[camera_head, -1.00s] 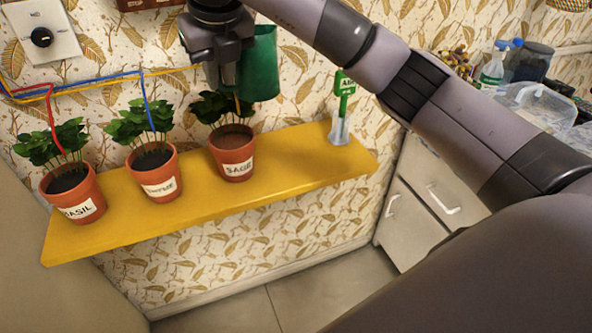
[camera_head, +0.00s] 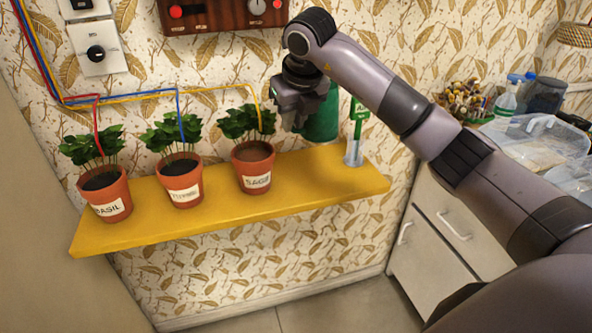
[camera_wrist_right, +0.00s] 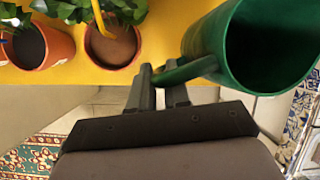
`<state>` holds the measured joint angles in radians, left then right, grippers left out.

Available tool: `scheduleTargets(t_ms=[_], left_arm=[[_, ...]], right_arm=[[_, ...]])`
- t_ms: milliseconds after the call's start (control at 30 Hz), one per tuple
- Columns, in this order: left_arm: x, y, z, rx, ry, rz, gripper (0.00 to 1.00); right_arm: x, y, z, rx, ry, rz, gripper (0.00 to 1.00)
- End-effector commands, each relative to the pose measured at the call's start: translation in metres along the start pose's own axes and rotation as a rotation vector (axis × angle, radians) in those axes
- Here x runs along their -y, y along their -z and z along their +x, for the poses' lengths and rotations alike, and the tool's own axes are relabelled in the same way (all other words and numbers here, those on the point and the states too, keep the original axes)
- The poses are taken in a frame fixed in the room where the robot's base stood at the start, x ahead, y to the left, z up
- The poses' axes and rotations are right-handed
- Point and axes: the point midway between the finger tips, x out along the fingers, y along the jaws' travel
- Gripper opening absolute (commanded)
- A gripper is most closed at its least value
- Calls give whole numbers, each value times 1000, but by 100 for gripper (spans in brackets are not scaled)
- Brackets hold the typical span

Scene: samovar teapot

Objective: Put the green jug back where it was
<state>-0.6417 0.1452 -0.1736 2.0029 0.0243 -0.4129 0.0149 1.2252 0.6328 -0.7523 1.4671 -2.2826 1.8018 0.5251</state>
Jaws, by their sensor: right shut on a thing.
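The green jug (camera_head: 322,118) is at the right part of the yellow shelf (camera_head: 225,208), just right of the sage pot, partly hidden behind my right gripper in the head view. My right gripper (camera_head: 296,122) is shut on the jug's handle. In the right wrist view the jug (camera_wrist_right: 213,45) is upright with its open mouth showing, and its handle runs between the fingertips (camera_wrist_right: 160,85). Whether the jug's base touches the shelf is unclear. My left gripper is in neither view.
Three potted plants, basil (camera_head: 108,194), the middle one (camera_head: 181,182) and sage (camera_head: 254,168), stand left of the jug. Coloured tubes run to the pots. A control panel (camera_head: 222,14) hangs above.

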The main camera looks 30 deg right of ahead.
Motion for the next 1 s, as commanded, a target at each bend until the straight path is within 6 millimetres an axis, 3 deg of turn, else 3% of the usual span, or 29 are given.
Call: scheduleTargets(t_ms=[100,300,567,800,1000], left_arm=[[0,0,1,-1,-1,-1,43],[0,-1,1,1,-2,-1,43],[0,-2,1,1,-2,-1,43],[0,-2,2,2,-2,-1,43],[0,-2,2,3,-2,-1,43]], right_arm=[[-2,14,29,-2,0,0,0],[-5,28,61,3,0,1,0],[-7,35,78,2,-1,1,0],[-9,48,108,2,0,1,0],[-9,48,109,5,0,1,0]])
